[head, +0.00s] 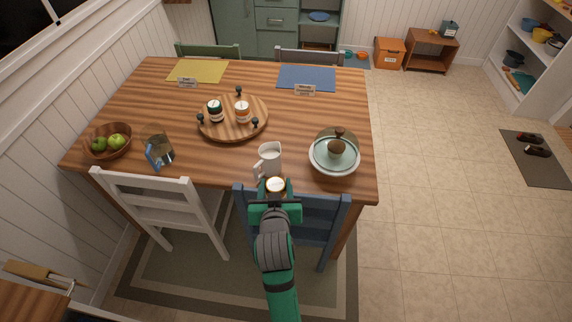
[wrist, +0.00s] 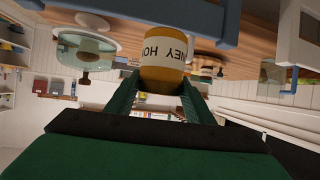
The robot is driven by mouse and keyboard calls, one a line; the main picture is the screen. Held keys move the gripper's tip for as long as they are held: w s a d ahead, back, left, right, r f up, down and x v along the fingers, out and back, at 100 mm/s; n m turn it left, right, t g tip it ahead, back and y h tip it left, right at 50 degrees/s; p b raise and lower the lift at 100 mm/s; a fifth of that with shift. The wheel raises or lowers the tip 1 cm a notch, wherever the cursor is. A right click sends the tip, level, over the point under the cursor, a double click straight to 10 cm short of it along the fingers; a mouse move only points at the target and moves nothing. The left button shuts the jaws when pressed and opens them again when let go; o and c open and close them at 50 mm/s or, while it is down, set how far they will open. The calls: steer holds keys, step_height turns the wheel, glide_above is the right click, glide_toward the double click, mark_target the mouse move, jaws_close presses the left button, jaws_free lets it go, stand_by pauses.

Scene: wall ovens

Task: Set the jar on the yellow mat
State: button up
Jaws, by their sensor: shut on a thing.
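The yellow mat (head: 198,70) lies flat at the far left of the wooden table, with a small label stand (head: 187,83) at its front edge. My gripper (head: 275,192) is at the near edge of the table, by the blue chair back. It is shut on a honey jar (head: 275,184), whose pale top shows in the head view. In the wrist view the jar (wrist: 165,70) is amber with a white label reading "HONEY", held between my green fingers. Two other jars, one dark (head: 215,111) and one orange and white (head: 242,112), stand on a round wooden tray (head: 233,130).
A white pitcher (head: 269,158) stands just beyond my gripper. A lidded dish (head: 334,157) is to its right. A glass mug (head: 159,151) and an apple bowl (head: 107,143) are at the left. A blue mat (head: 307,77) lies far right. Chairs (head: 290,222) line the near edge.

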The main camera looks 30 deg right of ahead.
steer(key=w+a+f+n+y, duration=0.2)
steer(key=a+f, duration=0.5)
steer(key=f, duration=0.4)
steer(key=w+a+f+n+t+y, duration=0.1)
steer(key=w+a+f+n+y, duration=0.2)
steer(key=a+f, duration=0.4)
step_height(320, 180, down, 4)
steer(key=shift+w+a+r+n+y, duration=0.1)
steer(key=shift+w+a+n+y, duration=0.25)
steer(key=shift+w+y, duration=0.15)
